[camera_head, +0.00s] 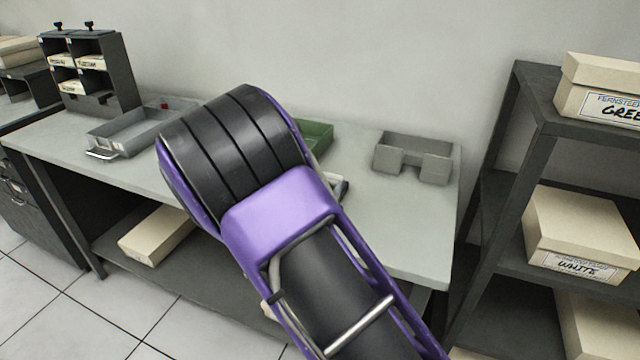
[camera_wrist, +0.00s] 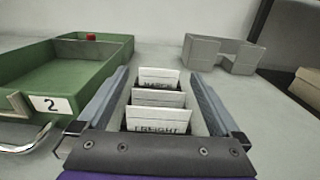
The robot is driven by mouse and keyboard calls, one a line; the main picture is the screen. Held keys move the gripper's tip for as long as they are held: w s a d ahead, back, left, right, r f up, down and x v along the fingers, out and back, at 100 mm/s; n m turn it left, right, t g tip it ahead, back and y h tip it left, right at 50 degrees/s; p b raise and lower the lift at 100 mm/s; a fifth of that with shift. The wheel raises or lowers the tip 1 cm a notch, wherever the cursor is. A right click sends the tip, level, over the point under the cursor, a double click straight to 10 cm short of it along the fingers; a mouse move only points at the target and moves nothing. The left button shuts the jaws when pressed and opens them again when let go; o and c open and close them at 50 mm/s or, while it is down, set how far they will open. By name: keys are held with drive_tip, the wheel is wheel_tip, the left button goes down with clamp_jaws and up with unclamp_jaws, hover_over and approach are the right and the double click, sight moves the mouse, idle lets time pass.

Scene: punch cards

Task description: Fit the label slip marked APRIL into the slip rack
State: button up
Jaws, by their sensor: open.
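In the wrist view several white label slips stand in a row between my fingers, faces toward me. The nearest slip (camera_wrist: 158,121) reads FREIGHT. The lettering on the farthest slip (camera_wrist: 158,84) is partly covered, and the middle slip (camera_wrist: 158,98) is not readable. I cannot make out APRIL on any slip. My gripper (camera_wrist: 160,73) is open, with one finger on each side of the row; I see no slip clamped. A grey notched block (camera_wrist: 203,50) stands beyond, on the table; I cannot tell whether it is the slip rack. It also shows in the head view (camera_head: 428,166). My arm hides the gripper there.
A green tray (camera_wrist: 72,108) marked 2, with a small red thing in it, is close on the left. Left on the table (camera_head: 400,220) are a grey handled tray (camera_head: 122,139) and a dark rack (camera_head: 118,75) with labelled compartments. Shelves with boxes (camera_head: 580,235) stand at right.

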drive_tip(key=v, duration=1.7)
drive_tip(key=shift+p, duration=0.45)
drive_tip(key=shift+w, duration=0.1)
